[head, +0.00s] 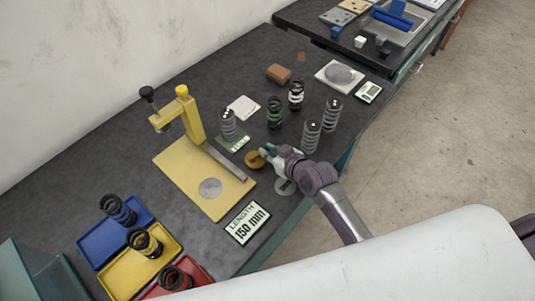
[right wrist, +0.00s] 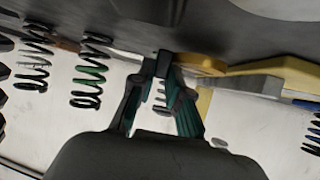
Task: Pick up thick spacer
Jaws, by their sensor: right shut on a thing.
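The thick spacer (head: 254,160) looks like a round, orange-yellow disc just right of the yellow press base in the head view. My right gripper (head: 265,153) reaches it from the right, its fingertips at the disc's edge. In the right wrist view the fingers (right wrist: 165,68) are close together, and the yellow spacer (right wrist: 203,62) shows right beside the tips. The right gripper is shut on the spacer's rim. I cannot tell whether the spacer is lifted off the table. My left gripper is not in view.
The yellow press (head: 190,130) stands close on the left. Several upright springs (head: 312,136) stand behind and right of the gripper. A grey disc (head: 286,187) lies under the arm, and a length display (head: 248,222) is in front. Blue (head: 98,240), yellow and red trays hold springs.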

